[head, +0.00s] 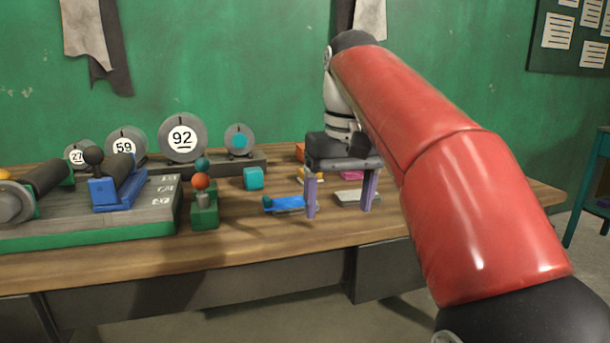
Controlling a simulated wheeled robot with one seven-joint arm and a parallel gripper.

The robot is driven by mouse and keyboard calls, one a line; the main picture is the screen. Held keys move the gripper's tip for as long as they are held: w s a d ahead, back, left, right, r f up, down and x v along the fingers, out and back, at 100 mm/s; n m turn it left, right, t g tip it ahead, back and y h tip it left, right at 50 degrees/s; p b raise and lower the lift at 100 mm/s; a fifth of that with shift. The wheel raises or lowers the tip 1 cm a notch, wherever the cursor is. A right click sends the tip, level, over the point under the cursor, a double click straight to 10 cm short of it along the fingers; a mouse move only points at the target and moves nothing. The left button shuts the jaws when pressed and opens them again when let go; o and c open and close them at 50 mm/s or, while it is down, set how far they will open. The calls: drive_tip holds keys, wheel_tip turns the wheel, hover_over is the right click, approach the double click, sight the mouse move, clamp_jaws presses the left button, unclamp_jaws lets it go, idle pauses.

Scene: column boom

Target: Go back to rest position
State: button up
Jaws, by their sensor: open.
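My gripper (339,195) hangs over the right part of the wooden workbench, with its two purple fingers pointing down and spread apart. Nothing shows between the fingertips. A blue toy-like piece (285,204) lies on the bench just left of the left finger; I cannot tell if they touch. A pale grey block (352,198) lies behind the fingers, partly hidden by the right one. My red arm reaches in from the lower right and covers the right part of the bench.
Round dials, one marked 92 (182,138), stand behind. A teal stand (590,185) is far right.

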drive_tip(key=s+d+f+m+t, duration=0.1)
drive_tip(key=s+d+f+t, duration=0.1)
drive_tip(key=s+d+f, duration=0.3)
drive_tip(key=s+d+f+m+t, duration=0.2)
drive_tip(key=s+d+f, duration=0.3)
drive_tip(key=s+f, duration=0.8)
wheel_tip(320, 180, down, 4)
drive_tip(key=shift+s+f+t+h, duration=0.1)
drive_tip(key=shift+s+t+h, duration=0.2)
drive_tip(key=shift+t, duration=0.2)
